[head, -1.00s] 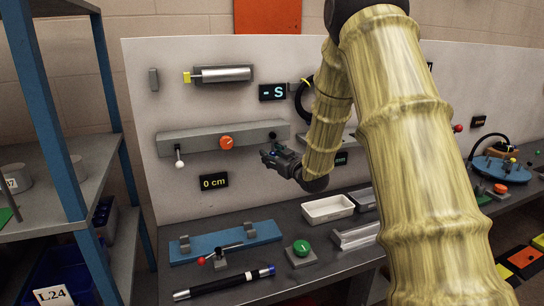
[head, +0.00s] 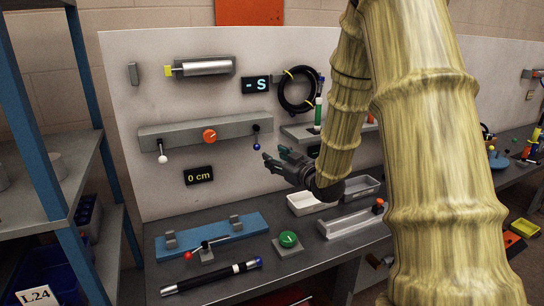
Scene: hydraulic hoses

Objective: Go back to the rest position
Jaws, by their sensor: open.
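My gripper (head: 272,162) is open and empty in the head view. My arm (head: 430,150), with a bamboo-like cover, comes down from the top and hides part of the panel and bench on the right.
The bench (head: 245,263) below holds a blue fixture (head: 212,237), a black rod (head: 210,278), a green button (head: 289,239) and a white tray (head: 308,203). A coiled black hose (head: 282,98) hangs on the panel. A blue-framed shelf (head: 62,190) stands at the left.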

